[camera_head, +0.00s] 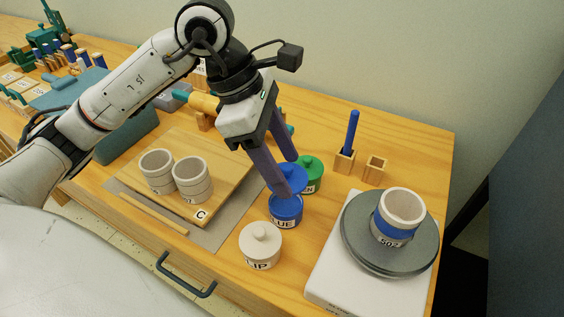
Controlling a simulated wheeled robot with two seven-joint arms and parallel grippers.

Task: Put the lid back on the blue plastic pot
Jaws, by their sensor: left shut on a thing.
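The blue plastic pot (286,213) stands upright on the wooden bench, with part of a label reading "UE" on its front. The blue lid (297,182) is a round disc, held in my left gripper (290,176) directly over the pot. The gripper points down and is shut on the lid. The lid looks slightly above and behind the pot's rim, apart from it; the fingers hide part of the lid. My right gripper is not in view.
A green pot (313,176) stands close behind, and a white lidded pot (260,246) in front. A scale (340,268) with a grey turntable (365,240) and a blue-banded cup (398,214) is at right. A board (225,165) with two cups is at left.

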